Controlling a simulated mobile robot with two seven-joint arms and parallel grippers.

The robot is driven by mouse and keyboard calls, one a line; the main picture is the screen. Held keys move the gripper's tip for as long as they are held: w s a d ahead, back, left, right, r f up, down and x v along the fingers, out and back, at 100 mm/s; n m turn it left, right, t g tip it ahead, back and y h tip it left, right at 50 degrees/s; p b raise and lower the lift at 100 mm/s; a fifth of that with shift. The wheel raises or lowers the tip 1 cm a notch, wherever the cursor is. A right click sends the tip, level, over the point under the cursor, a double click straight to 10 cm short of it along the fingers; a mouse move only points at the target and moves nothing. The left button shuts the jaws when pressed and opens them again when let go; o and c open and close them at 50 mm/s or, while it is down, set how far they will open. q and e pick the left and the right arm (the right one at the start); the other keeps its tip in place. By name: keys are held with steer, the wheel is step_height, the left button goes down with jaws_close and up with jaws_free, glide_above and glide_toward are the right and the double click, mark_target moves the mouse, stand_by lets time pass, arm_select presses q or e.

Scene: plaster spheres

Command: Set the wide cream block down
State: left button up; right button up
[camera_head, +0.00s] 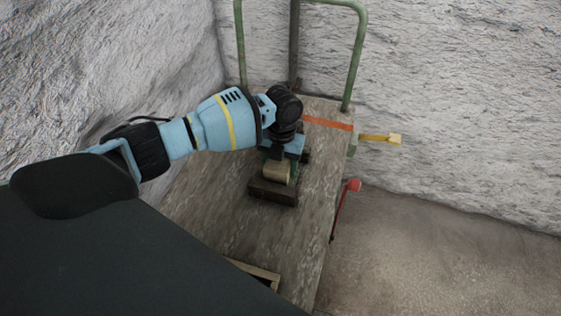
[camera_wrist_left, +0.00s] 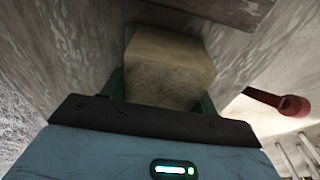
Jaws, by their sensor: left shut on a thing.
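The wide cream block (camera_head: 277,172) is between the fingers of my left gripper (camera_head: 279,165), which is shut on it. In the left wrist view the cream block (camera_wrist_left: 168,68) fills the space between the green fingers of the gripper (camera_wrist_left: 163,88). A dark brown wooden block (camera_head: 272,193) lies just in front of the cream block in the head view; its edge also shows at the top of the wrist view (camera_wrist_left: 235,10). I cannot tell whether the cream block touches it or the worktop below. My right gripper is not in view.
The worn wooden worktop (camera_head: 215,215) has free room left and in front of the brown block. A wooden frame or tray (camera_head: 262,272) is at its near edge. A green rail (camera_head: 358,55) stands behind; yellow (camera_head: 380,139) and red (camera_head: 352,187) levers stick out right.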

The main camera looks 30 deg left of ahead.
arm_select(q)
steer(key=shift+w+r, duration=0.1)
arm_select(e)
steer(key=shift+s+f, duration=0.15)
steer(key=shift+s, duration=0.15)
arm_select(q)
steer(key=shift+p, duration=0.3)
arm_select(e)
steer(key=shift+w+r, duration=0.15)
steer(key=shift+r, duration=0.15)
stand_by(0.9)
arm_select(q)
steer(key=shift+f+b, duration=0.35)
steer(key=shift+f, duration=0.35)
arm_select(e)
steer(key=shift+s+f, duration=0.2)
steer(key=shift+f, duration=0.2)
arm_select(q)
steer(key=o, duration=1.5)
steer(key=shift+c, duration=0.2)
steer(key=shift+o, duration=1)
steer(key=shift+f, duration=0.1)
steer(key=shift+r+p, duration=1.55)
steer(key=shift+r, duration=0.55)
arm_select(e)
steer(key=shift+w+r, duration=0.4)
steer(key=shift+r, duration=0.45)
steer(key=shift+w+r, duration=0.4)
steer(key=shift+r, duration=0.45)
